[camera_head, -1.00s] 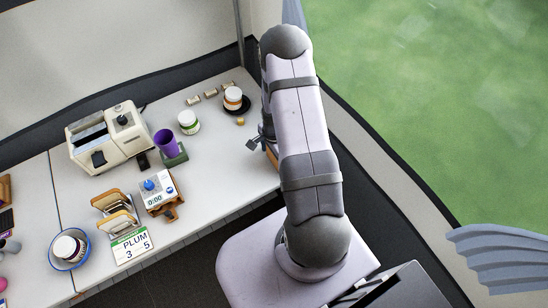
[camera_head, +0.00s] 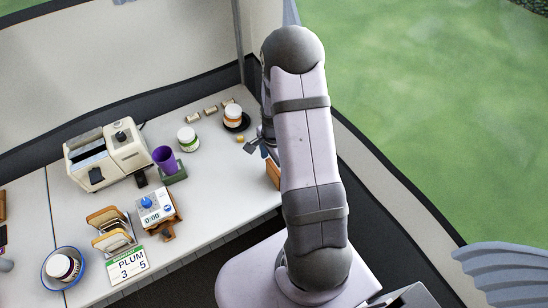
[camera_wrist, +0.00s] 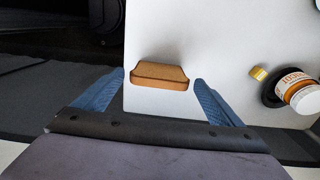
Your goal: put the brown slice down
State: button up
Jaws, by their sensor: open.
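The brown slice (camera_wrist: 160,75) stands near the edge of the white table, its long top edge facing the wrist camera. In the wrist view it shows between and slightly past my two blue fingertips, with a gap on each side. My gripper (camera_wrist: 160,79) is open and holds nothing. In the head view the slice (camera_head: 272,174) shows at the table's right end, partly behind my arm. My gripper is mostly hidden there behind the arm.
A white jar with an orange label (camera_head: 233,115) on a black dish and a small yellow piece (camera_head: 240,139) are nearby. The green-labelled jar (camera_head: 187,139), purple cup (camera_head: 165,159), toaster (camera_head: 108,155), timer (camera_head: 156,207) and toast rack (camera_head: 111,230) stand further left. The table between is clear.

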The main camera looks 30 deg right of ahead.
jog(key=shift+r+b, duration=0.6)
jog(key=shift+r, duration=2.2)
jog(key=s+a+r+n, duration=1)
jog(key=s+a+n, duration=0.3)
jog(key=n, duration=0.5)
